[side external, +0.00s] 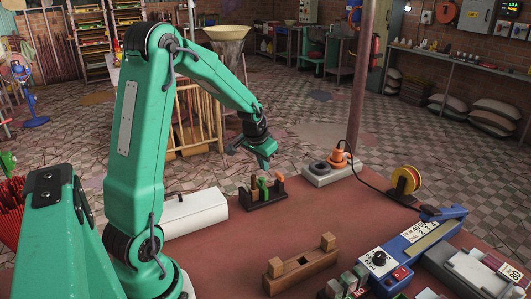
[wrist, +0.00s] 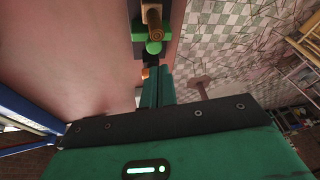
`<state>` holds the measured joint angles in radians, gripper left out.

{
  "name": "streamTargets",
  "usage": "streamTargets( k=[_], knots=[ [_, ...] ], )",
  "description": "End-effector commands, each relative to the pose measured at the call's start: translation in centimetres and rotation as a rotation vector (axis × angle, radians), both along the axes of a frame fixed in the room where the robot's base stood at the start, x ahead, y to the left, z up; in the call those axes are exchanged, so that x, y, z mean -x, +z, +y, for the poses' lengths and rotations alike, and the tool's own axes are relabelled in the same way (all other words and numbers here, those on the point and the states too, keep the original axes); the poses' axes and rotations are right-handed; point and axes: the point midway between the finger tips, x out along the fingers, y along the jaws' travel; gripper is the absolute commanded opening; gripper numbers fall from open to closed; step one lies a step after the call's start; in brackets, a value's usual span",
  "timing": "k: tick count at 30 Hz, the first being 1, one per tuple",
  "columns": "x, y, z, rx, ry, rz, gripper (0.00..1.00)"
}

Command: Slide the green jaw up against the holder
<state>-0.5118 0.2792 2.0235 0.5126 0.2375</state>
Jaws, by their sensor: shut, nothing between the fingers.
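A green jaw (side external: 263,188) stands on a low black base (side external: 264,201) on the table in the side view. A brown wooden upright (side external: 254,189) is to its left and an orange-brown piece (side external: 279,182) to its right. I cannot tell for sure which is the holder. In the wrist view the green jaw (wrist: 153,47) lies just beyond my fingertips, below a wooden cylinder (wrist: 152,18). My gripper (side external: 265,163) is shut and empty, above the base. My fingers (wrist: 158,74) partly hide the near end of the base in the wrist view.
A white box (side external: 195,212) lies left of the base. A grey block with an orange device (side external: 337,158) and a cable stand to the right. A wooden block (side external: 300,262) and a blue machine (side external: 412,245) are in front. Bare red-brown table lies between.

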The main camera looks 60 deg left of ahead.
Motion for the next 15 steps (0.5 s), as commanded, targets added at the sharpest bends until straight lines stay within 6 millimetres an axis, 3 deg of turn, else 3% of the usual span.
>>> streamTargets(
  k=[7,15],
  knots=[
    [-0.9,-2.6,0.2,0.002,-0.001,0.001,0.0],
    [-1.3,-3.7,0.3,0.001,-0.002,-0.001,0.0]
  ],
)
